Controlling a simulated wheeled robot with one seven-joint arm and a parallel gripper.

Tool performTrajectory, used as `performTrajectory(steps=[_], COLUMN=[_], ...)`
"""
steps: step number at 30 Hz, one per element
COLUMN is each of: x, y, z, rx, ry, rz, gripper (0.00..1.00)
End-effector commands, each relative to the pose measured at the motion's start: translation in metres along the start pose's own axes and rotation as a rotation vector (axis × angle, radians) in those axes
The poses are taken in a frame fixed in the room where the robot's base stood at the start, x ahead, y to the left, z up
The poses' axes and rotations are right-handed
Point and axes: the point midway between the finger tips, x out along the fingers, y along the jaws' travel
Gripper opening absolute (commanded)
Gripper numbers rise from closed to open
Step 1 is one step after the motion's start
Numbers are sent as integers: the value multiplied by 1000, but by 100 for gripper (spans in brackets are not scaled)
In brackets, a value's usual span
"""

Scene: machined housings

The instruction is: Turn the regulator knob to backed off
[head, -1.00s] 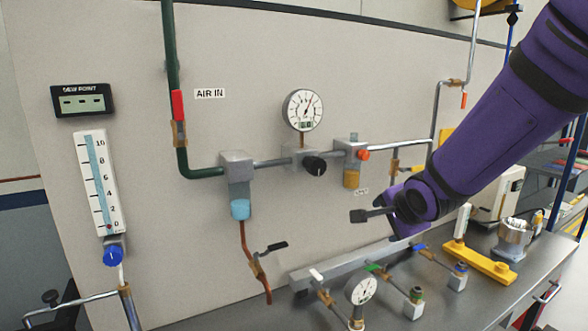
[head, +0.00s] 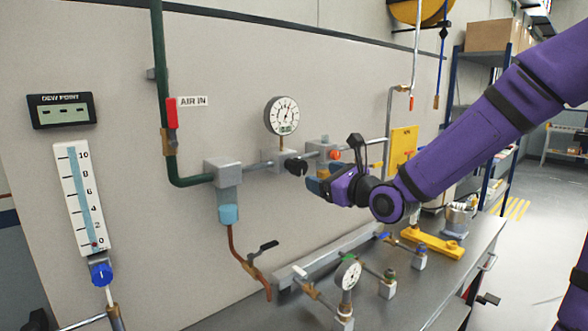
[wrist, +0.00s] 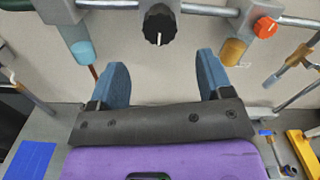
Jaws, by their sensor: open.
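The regulator knob (head: 296,166) is a black round knob on the grey regulator block (head: 272,157), below a round pressure gauge (head: 282,116). In the wrist view the black knob (wrist: 159,24) shows at the top centre, with a white pointer mark on its face. My gripper (head: 316,180) is purple with blue-grey fingers. In the wrist view the two fingers (wrist: 160,72) are spread wide with nothing between them. The knob lies beyond the fingertips and apart from them, roughly centred between the fingers.
An orange knob (wrist: 265,27) sits right of the black knob, above an amber bowl (wrist: 232,51). A filter with a blue bowl (head: 228,214) hangs to the left. The bench below carries small gauges and valves, including a front gauge (head: 347,275).

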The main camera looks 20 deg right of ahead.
Motion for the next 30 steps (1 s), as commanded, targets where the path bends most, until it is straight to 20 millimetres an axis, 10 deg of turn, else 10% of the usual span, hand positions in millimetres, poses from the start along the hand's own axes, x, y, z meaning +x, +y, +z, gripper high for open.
performTrajectory(steps=[30], x=[87], y=[1], z=[0], rx=[-1], ry=[1], rz=[2], gripper=[73])
